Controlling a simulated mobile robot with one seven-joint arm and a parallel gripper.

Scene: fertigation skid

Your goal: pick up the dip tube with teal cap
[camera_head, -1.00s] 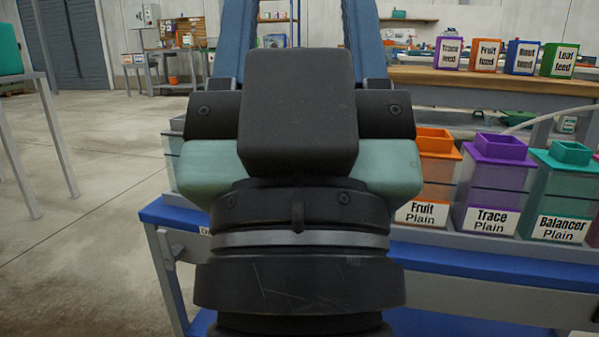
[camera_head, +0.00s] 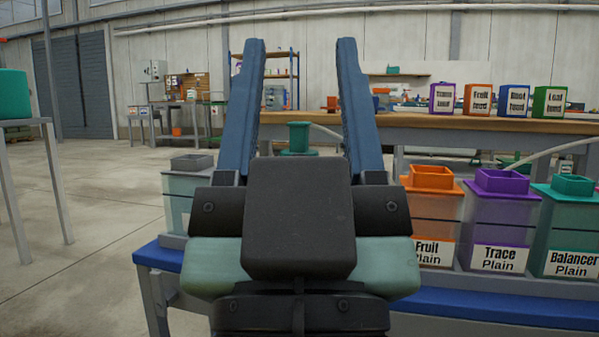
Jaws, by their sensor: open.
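A teal spool-shaped cap (camera_head: 299,138), which looks like the dip tube's cap, shows between the fingers of my gripper, beyond its palm. The tube below it is hidden behind my gripper. My gripper (camera_head: 301,48) has its two blue fingers spread wide and pointing away from me, with nothing held. The cap appears in the gap, nearer the palm than the fingertips in the picture. I cannot tell whether it is at finger depth or farther off.
Fruit (camera_head: 433,215), Trace (camera_head: 500,220) and Balancer (camera_head: 567,225) tanks stand right on a blue-edged skid (camera_head: 480,305). A grey-topped tank (camera_head: 185,192) stands left. A wooden bench (camera_head: 460,124) with labelled canisters is behind. A teal container on a stand (camera_head: 20,122) is far left.

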